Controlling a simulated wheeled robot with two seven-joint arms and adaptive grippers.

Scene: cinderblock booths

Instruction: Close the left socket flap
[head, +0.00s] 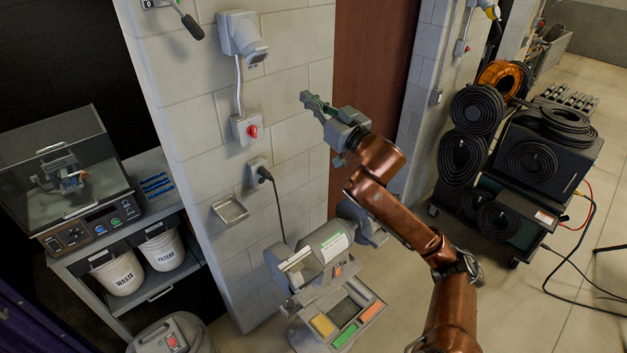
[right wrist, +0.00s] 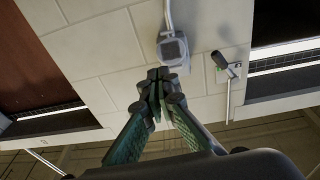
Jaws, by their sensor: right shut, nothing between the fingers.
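A grey angled socket (head: 243,36) is fixed high on the block wall, and its blunt front end slants down and outward. I cannot tell for sure how its flap stands. My right gripper (head: 308,99) is shut and empty, to the right of the socket and lower in the head view, apart from it. The right wrist view is turned over: the socket (right wrist: 173,48) shows beyond the shut fingertips (right wrist: 158,75), with its conduit running upward. My left gripper is not in view.
Below the socket are a red rotary switch (head: 251,131), a plugged-in cable (head: 264,173) and a small wall tray (head: 230,210). A black-handled lever (head: 192,27) is to the left. A brown door (head: 372,70) is right; a grey unit (head: 325,242) stands below.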

